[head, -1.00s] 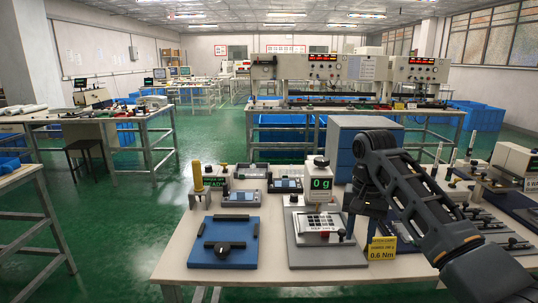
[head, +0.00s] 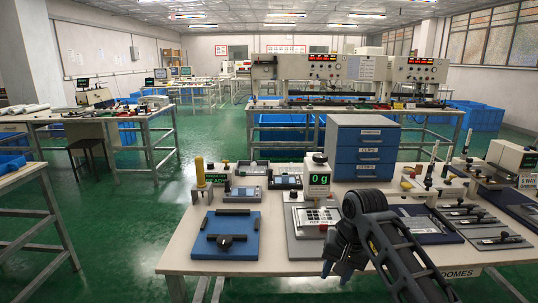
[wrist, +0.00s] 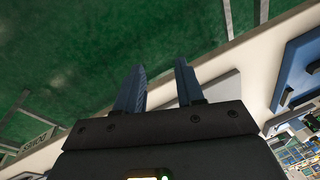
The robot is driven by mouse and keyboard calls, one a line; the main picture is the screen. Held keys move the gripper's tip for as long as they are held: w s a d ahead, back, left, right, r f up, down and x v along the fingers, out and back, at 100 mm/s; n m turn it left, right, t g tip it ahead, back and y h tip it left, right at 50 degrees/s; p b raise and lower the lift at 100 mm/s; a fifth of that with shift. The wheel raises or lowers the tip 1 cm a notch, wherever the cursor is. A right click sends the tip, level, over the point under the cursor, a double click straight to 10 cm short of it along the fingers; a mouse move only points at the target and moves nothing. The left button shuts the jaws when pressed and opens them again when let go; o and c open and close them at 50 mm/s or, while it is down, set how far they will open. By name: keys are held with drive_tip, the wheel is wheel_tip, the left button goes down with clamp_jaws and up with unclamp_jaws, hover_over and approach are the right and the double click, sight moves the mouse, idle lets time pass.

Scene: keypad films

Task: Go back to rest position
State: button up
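My gripper (wrist: 160,88) shows in the wrist view with its two blue-grey fingers apart and nothing between them. Green floor and the table's pale front edge lie beyond the fingers. In the head view my gripper (head: 342,268) hangs low at the front edge of the table (head: 185,255), in front of the keypad fixture on its grey plate. My arm comes in from the lower right and covers part of that plate. The keypad fixture (head: 318,217) sits beside a display reading "0 g" (head: 319,180).
A blue plate with a black clamp (head: 226,238) lies on the left of the table. A blue drawer cabinet (head: 362,150) stands at the back. Several grey fixtures (head: 480,225) fill the right side. Green floor (head: 110,235) is free to the left.

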drive_tip(key=s+a+f+t+y, duration=0.1)
drive_tip(key=s+a+f+t, duration=0.1)
drive_tip(key=s+a+f, duration=0.5)
drive_tip(key=s+f+t+y, duration=0.15)
drive_tip(key=s+f, duration=0.25)
drive_tip(key=s, duration=0.5)
drive_tip(key=s+f+t+h, duration=0.1)
drive_tip(key=s+f+t, duration=0.25)
drive_tip(key=s, duration=0.55)
drive_tip(key=s+d+r+n+t+h, duration=0.1)
drive_tip(key=s+d+r+t, duration=0.2)
drive_tip(key=s, duration=0.5)
drive_tip(key=s+d+r+h, duration=0.1)
drive_tip(key=s+d+r, duration=0.3)
drive_tip(key=s+r, duration=0.3)
drive_tip(key=s+d+r+n+t+h, duration=0.1)
drive_tip(key=s+d+r+t, duration=0.15)
drive_tip(key=s, duration=0.55)
drive_tip(key=s+d+r+n, duration=0.1)
drive_tip(key=s+d+r, duration=0.2)
drive_tip(key=r, duration=0.7)
drive_tip(key=shift+s+n+t, duration=0.3)
drive_tip(key=shift+s+t, duration=0.15)
drive_tip(key=shift+s, duration=0.6)
